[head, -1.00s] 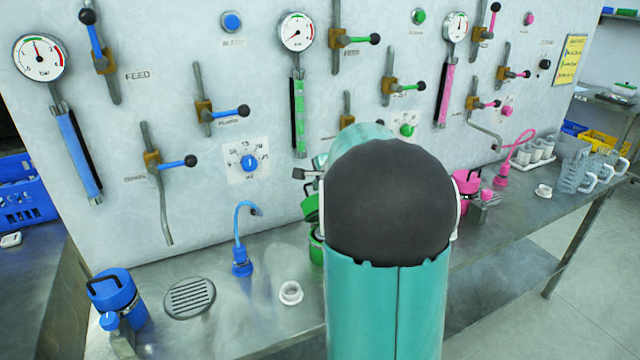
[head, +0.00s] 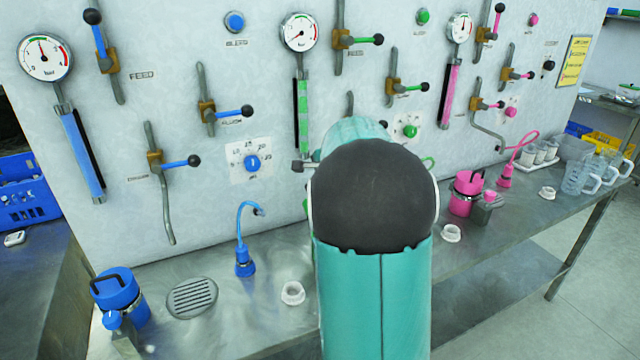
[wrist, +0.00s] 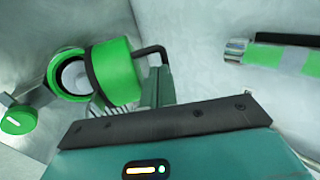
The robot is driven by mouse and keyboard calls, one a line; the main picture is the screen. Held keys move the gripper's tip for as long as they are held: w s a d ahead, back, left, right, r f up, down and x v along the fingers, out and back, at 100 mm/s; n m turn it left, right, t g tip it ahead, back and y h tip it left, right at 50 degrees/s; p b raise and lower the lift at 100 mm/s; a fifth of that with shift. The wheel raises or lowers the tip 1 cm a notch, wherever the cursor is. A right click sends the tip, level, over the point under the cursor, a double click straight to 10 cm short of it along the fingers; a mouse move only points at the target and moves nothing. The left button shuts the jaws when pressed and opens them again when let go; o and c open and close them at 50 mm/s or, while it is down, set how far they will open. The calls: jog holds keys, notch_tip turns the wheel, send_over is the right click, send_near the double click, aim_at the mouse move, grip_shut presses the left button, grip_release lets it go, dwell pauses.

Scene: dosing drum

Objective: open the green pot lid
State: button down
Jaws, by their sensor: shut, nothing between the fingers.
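The green pot shows in the wrist view at upper left. Its green rim (wrist: 54,78) surrounds an uncovered pale opening. The green lid (wrist: 118,72), with a dark band and black handle, is tipped back beside the opening, to its right. A green round knob (wrist: 18,121) on a grey block sits at the pot's left. My gripper (wrist: 160,86) is shut and empty, just right of and below the lid, near the handle; whether it touches cannot be told. In the head view my arm hides nearly all of the pot.
The blue pot (head: 118,293), blue spout (head: 244,255) and a white ring (head: 292,293) stand left on the steel bench. The pink pot (head: 465,193) and another white ring (head: 451,233) stand right. Valves and gauges line the panel behind. A green-striped tube (wrist: 285,54) shows in the wrist view.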

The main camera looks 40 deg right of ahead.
jog(key=shift+w+d+f+g+y, duration=0.1)
jog(key=shift+w+d+g+y, duration=0.05)
jog(key=shift+w+g, duration=0.35)
jog(key=shift+w+d+f+g+y, duration=0.15)
jog(key=shift+w+g, duration=0.15)
jog(key=shift+w, duration=0.25)
jog(key=shift+w+d+f, duration=0.15)
jog(key=shift+w, duration=0.35)
jog(key=shift+w+d+f, duration=0.15)
jog(key=shift+w, duration=0.4)
jog(key=shift+w+d+f, duration=0.15)
jog(key=shift+w, duration=0.35)
